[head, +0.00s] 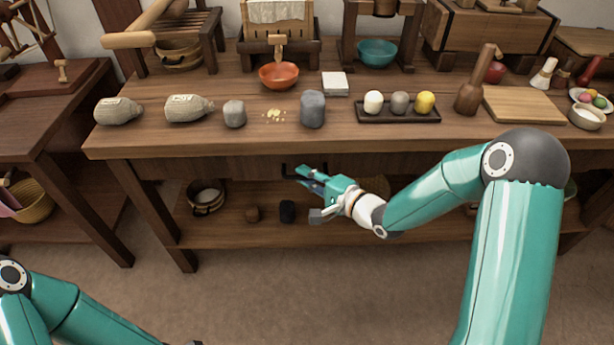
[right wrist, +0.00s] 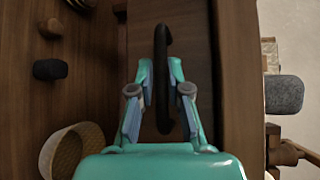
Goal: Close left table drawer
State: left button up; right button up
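The left table drawer's dark wooden front (right wrist: 186,28) is under the tabletop, with a black bar handle (right wrist: 162,50) on it. In the head view the handle (head: 286,168) shows just left of my right gripper (head: 302,178). My right gripper (right wrist: 160,72) points at the drawer front, its two fingers apart on either side of the handle. I see a gap between handle and fingers, so it does not look clamped. How far the drawer stands out is hard to tell under the table edge.
The wooden table (head: 200,142) carries stones, an orange bowl (head: 278,76), a dark tray (head: 380,115) and a board (head: 522,106). The shelf below holds a bucket (head: 206,197), a dark cup (head: 287,211) and a basket (right wrist: 62,155). Floor in front is clear.

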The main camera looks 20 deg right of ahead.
jog(key=shift+o, duration=1.3)
jog(key=v, duration=1.2)
jog(key=shift+f, duration=0.1)
jog(key=shift+w+a, duration=0.1)
